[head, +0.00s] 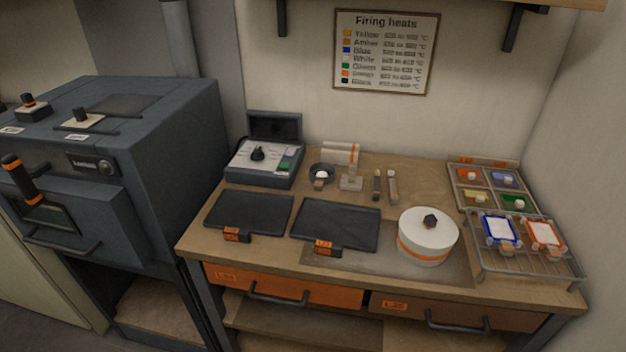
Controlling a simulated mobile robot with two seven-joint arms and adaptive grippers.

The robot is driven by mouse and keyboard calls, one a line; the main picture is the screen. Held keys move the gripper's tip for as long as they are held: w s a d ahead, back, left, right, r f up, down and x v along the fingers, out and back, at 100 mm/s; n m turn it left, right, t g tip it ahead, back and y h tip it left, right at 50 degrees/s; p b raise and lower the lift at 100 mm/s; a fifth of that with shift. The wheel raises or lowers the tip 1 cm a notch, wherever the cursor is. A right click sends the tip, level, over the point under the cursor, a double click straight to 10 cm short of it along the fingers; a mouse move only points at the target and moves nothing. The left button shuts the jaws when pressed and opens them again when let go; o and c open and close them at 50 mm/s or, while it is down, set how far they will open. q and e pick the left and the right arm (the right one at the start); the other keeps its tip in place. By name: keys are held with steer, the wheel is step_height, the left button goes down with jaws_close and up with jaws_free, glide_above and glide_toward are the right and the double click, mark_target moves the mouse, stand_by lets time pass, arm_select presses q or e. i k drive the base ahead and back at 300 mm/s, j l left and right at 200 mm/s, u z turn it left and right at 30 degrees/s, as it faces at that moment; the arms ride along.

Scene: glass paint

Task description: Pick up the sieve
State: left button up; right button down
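A small dark round item (321,171) with a pale centre and a short tan tab at its front stands near the back of the wooden workbench (415,175). It looks most like the sieve, but it is too small to be sure. Neither of my grippers is in view.
Two dark trays (249,213) lie in front, with a white lidded pot (428,244) to their right. A wire rack (515,262) holds two framed pieces. A paint tray (483,188) stands behind it. An open case (262,165) stands back left, beside a kiln (120,170).

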mark_target(321, 174)
steer(key=i+u, duration=0.25)
steer(key=u, duration=0.2)
steer(key=i+u, duration=0.3)
steer(key=u, duration=0.15)
